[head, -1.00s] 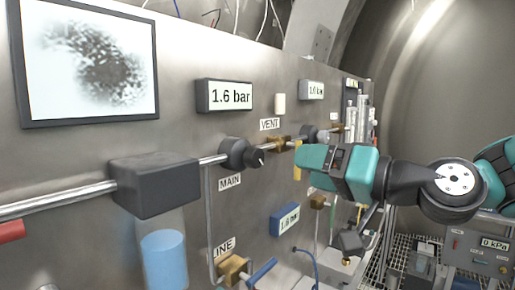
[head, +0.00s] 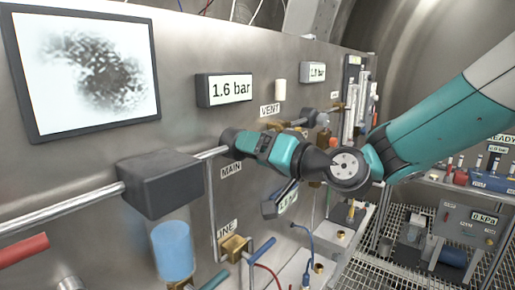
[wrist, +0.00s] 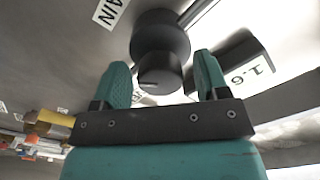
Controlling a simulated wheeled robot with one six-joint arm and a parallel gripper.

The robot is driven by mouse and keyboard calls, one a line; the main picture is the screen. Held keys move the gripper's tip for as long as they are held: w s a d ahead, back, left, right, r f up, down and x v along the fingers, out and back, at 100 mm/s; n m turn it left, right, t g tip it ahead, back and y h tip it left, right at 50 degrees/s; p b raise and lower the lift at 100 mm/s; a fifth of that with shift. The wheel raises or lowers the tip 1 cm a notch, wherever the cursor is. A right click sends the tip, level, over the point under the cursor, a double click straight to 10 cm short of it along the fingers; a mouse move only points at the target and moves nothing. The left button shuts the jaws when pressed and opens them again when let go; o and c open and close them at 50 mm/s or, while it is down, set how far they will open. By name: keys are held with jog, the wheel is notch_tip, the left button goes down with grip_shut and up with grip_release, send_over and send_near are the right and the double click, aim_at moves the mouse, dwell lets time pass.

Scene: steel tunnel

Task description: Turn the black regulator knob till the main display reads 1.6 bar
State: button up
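The black regulator knob (wrist: 160,72) is round and sits on a thicker black body on the pipe in the wrist view. My gripper (wrist: 161,66) is open, with one teal finger on each side of the knob. Gaps show between the fingers and the knob. In the head view my gripper (head: 240,143) covers most of the regulator above the MAIN label (head: 231,169). The main display (head: 230,89) reads 1.6 bar. It also shows upside down in the wrist view (wrist: 247,70).
A grey box (head: 160,183) sits on the pipe to the left, above a blue cylinder (head: 172,250). The VENT label (head: 270,110) and brass fittings are to the right. A kPa panel (head: 468,230) stands lower right.

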jog(key=c, duration=0.8)
jog(key=shift+m, duration=0.5)
jog(key=o, duration=0.9)
jog(key=shift+o, duration=0.2)
jog(key=shift+d+b, duration=0.1)
jog(key=shift+b, duration=0.2)
jog(key=b+v, duration=0.8)
jog(key=v, duration=0.9)
jog(key=shift+s, duration=0.2)
jog(key=shift+d, duration=0.1)
